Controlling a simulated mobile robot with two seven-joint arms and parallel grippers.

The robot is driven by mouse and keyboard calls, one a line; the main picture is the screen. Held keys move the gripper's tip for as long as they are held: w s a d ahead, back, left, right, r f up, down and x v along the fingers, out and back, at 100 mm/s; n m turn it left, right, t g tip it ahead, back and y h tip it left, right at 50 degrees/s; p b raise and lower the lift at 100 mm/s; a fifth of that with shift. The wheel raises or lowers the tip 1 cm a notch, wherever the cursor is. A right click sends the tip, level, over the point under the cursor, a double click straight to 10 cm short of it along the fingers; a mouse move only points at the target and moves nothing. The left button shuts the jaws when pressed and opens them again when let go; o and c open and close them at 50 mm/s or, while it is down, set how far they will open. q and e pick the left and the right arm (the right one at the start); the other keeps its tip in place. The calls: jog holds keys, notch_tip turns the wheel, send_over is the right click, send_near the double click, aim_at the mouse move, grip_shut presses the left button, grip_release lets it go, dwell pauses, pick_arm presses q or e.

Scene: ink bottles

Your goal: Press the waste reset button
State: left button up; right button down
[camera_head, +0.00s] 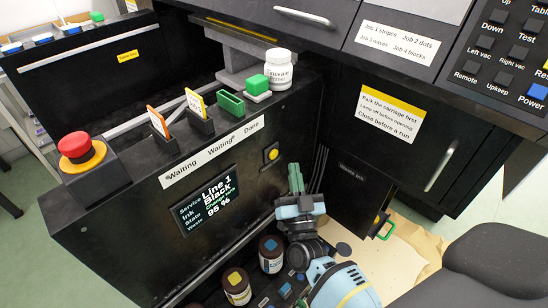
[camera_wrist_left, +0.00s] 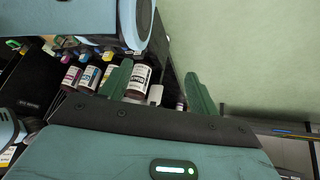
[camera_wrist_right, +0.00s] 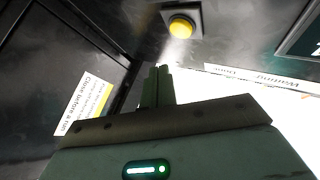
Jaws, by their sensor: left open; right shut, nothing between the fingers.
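A round yellow button (camera_head: 272,153) sits in a dark square housing on the black machine's front panel, right of the display (camera_head: 206,200). The display reads Line 1, Black and 95 %. The button also shows at the top of the right wrist view (camera_wrist_right: 181,27). My right gripper (camera_head: 296,172) is shut and empty, its green fingers pointing up just right of and below the button, apart from it. In the right wrist view the fingertips (camera_wrist_right: 158,72) stand below the button. My left gripper (camera_wrist_left: 160,82) is open and empty; it is outside the head view.
A red emergency knob (camera_head: 76,146) sits on the machine's left corner. Card holders and a white bottle (camera_head: 279,69) stand on its top ledge. Ink bottles (camera_head: 237,286) stand below the display. A small open door (camera_head: 357,197) with a green handle is to the right.

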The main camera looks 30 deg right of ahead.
aim_at(278, 144)
pick_arm(q)
jog(key=shift+w+a+f+b, duration=0.15)
jog(key=shift+w+f+b, duration=0.35)
jog(key=shift+w+b, duration=0.1)
pick_arm(e)
jog(key=w, duration=0.1)
jog(key=w+a, duration=0.1)
jog(key=w, duration=0.1)
jog(key=shift+w, duration=0.15)
pick_arm(q)
jog(key=shift+s, duration=0.15)
dwell(0.3)
dwell(0.5)
jog(key=shift+f, duration=0.1)
pick_arm(e)
jog(key=shift+w+a, duration=0.1)
jog(key=shift+w, duration=0.05)
dwell(0.3)
pick_arm(q)
jog(key=shift+f, duration=0.1)
pick_arm(e)
jog(key=shift+w+a, duration=0.1)
jog(key=shift+w, duration=0.15)
pick_arm(q)
jog(key=shift+s+f, duration=0.1)
pick_arm(e)
jog(key=shift+w, duration=0.15)
dwell(0.4)
